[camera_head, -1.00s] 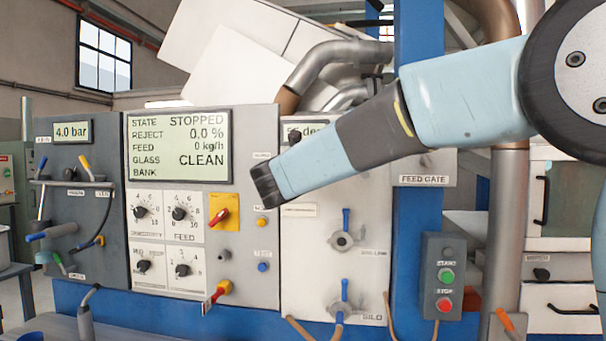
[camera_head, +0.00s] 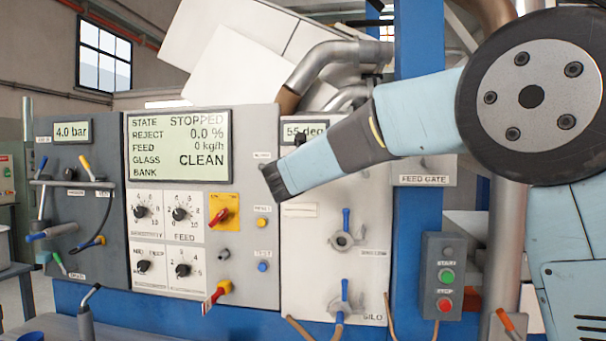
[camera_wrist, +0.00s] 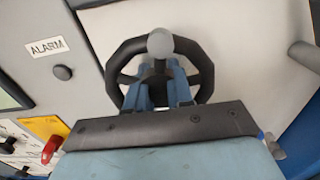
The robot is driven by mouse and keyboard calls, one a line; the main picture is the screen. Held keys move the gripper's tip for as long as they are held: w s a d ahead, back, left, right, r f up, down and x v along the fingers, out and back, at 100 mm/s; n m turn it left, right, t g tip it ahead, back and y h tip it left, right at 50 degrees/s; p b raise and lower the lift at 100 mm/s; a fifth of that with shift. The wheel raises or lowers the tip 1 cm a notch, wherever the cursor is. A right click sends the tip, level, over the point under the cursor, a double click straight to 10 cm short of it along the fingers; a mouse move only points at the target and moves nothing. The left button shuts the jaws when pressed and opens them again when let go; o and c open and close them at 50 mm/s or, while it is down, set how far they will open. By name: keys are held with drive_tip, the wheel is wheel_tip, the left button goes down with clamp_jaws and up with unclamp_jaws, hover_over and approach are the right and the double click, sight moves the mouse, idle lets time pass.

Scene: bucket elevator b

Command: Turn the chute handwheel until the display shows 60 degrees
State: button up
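The chute handwheel (camera_wrist: 205,75) is a black spoked wheel in the wrist view, with a round grey knob (camera_wrist: 160,43) standing at its top. My gripper (camera_wrist: 160,80) has its two blue fingers in front of the wheel, closing in on the knob's stem just below its ball. The fingertips are partly hidden. In the head view the angle display (camera_head: 306,133) reads 55 deg, partly covered by a small dark round piece. My forearm crosses in front of the panel below it and hides the wheel and my gripper there.
The ALARM button (camera_wrist: 62,72) is left of the wheel. A red switch on a yellow plate (camera_head: 224,212) is lower left. Blue-handled valves (camera_head: 346,240) sit below my arm. The START/STOP box (camera_head: 444,276) is at the right. The large screen (camera_head: 180,146) reads STOPPED.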

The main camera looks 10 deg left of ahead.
clamp_jaws()
drive_tip(key=shift+m, duration=0.3)
drive_tip(key=m, duration=1.1)
drive_tip(key=shift+f+m, duration=0.1)
drive_tip(key=shift+m, duration=0.3)
drive_tip(key=m, duration=0.6)
drive_tip(key=shift+w+d+f, duration=0.1)
drive_tip(key=shift+f, duration=0.05)
drive_tip(key=m, duration=0.5)
drive_tip(key=shift+f+m, duration=0.1)
drive_tip(key=shift+m, duration=0.3)
